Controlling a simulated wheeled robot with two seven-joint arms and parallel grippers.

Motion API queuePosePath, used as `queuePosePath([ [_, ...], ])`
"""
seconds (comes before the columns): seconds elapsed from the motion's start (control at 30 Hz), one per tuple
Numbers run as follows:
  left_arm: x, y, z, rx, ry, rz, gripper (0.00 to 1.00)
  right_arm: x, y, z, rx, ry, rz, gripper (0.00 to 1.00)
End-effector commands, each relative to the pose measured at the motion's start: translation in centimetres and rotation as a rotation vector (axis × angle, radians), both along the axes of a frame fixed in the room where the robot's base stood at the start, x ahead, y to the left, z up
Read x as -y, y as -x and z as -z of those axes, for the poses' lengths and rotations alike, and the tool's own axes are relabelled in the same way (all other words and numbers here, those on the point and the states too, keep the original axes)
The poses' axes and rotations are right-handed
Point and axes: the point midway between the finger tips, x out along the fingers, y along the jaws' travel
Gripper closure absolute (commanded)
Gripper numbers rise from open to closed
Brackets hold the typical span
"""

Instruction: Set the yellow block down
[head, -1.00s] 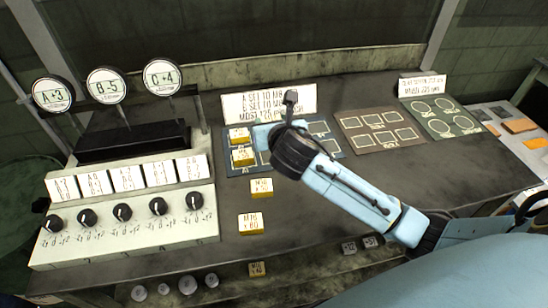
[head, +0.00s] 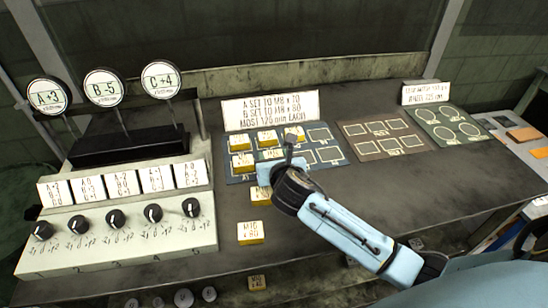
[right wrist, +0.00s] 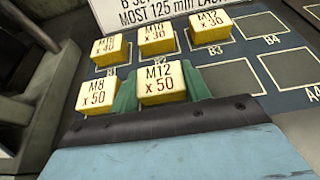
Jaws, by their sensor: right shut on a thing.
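My right gripper (head: 267,163) is shut on a yellow block with a white top marked M12 x 50 (right wrist: 162,88). Its green fingers show on both sides of the block in the right wrist view (right wrist: 162,92). The block is over the near row of the blue slotted board (head: 332,154), just right of a yellow block marked M8 x 50 (right wrist: 97,96). I cannot tell whether the held block touches the board. In the head view the held block (head: 270,154) shows just beyond the gripper. My left gripper is not in view.
Several yellow blocks, such as M12 x 30 (right wrist: 208,30), fill part of the board's back row. A block lies partly hidden under my gripper (head: 259,196); an M16 x 80 block (head: 250,233) lies nearer. A knob panel (head: 120,230) stands left. Brown (head: 382,138) and green (head: 447,124) boards have empty slots.

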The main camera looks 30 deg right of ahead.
Motion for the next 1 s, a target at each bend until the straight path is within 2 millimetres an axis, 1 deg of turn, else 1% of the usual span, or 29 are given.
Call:
queuePosePath([
  [0.1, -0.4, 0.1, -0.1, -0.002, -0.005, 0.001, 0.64, 0.0, 0.0, 0.3, 0.0, 0.002, -0.001, 0.76],
  [0.13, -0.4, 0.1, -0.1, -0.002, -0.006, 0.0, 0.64, 0.0, 0.0, 0.3, 0.0, 0.001, -0.001, 0.49],
  [0.17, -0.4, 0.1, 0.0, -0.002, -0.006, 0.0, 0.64, 0.0, 0.0, 0.3, 0.0, 0.001, -0.001, 0.45],
  [0.2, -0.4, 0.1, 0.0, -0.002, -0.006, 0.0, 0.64, 0.0, 0.0, 0.3, 0.0, 0.001, -0.001, 0.44],
  [0.5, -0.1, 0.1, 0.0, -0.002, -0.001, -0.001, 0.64, 0.0, 0.0, 0.0, 0.0, -0.001, 0.0, 0.44],
  [0.57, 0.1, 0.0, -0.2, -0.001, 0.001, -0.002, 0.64, -0.1, 0.4, -0.2, -0.001, -0.001, -0.001, 0.44],
  [0.67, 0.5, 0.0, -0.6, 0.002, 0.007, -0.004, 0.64, -0.5, 1.7, -0.9, -0.001, 0.0, -0.004, 0.44],
  [0.9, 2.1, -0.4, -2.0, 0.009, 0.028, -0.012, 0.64, -1.7, 6.5, -3.0, -0.001, 0.0, -0.004, 0.44],
  [1.0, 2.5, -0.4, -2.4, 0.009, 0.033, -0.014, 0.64, -2.1, 8.2, -3.7, -0.001, 0.0, -0.002, 0.44],
])
